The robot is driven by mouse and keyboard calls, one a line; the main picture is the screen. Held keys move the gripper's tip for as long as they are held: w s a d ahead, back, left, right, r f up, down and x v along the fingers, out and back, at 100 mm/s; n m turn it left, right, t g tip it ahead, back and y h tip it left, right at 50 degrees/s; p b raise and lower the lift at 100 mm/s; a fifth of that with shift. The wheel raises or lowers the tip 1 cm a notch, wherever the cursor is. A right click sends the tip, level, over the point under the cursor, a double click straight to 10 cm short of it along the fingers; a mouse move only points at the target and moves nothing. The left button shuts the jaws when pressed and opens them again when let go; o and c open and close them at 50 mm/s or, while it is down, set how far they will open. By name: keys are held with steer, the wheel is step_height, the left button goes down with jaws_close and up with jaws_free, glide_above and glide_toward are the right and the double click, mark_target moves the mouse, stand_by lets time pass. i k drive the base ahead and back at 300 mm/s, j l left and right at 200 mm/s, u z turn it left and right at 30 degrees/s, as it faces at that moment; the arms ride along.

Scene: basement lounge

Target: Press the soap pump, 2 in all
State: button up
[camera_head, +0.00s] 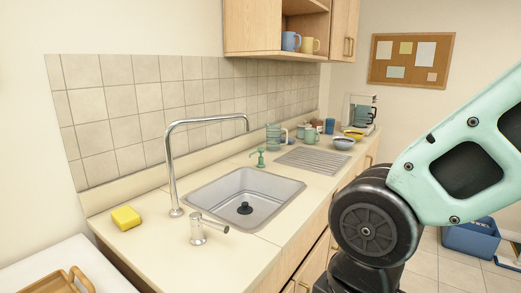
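A small green fitting with a short nozzle (260,157) stands on the counter at the back right corner of the sink; it looks like the soap pump, though it is small in view. A silver post with a side lever (197,229) stands at the front left of the sink, beside the tall curved metal spout (170,150); it looks like the tap handle. My arm fills the right side of the picture, well apart from both. My gripper is out of view, so its opening and anything in it cannot be seen.
The sink (228,205) is empty apart from a dark plug. A yellow sponge (126,218) lies at left. A pitcher (273,138), mugs and bowl (343,143) stand beyond the drainboard (313,160). A blue bin (470,238) is on the floor at right.

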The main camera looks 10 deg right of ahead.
mark_target(259, 150)
steer(key=i+l, duration=0.35)
steer(key=l, duration=0.15)
steer(key=k+j, duration=0.2)
steer(key=j, duration=0.15)
steer(key=k+j, duration=0.25)
steer(key=j, duration=0.15)
steer(key=i+l+u, duration=0.1)
steer(key=i+l, duration=0.25)
steer(key=i+l+u, duration=0.1)
steer(key=i+l, duration=0.2)
steer(key=l, duration=0.15)
steer(key=i+l+u, duration=0.1)
steer(key=i+l, duration=0.2)
steer(key=l, duration=0.15)
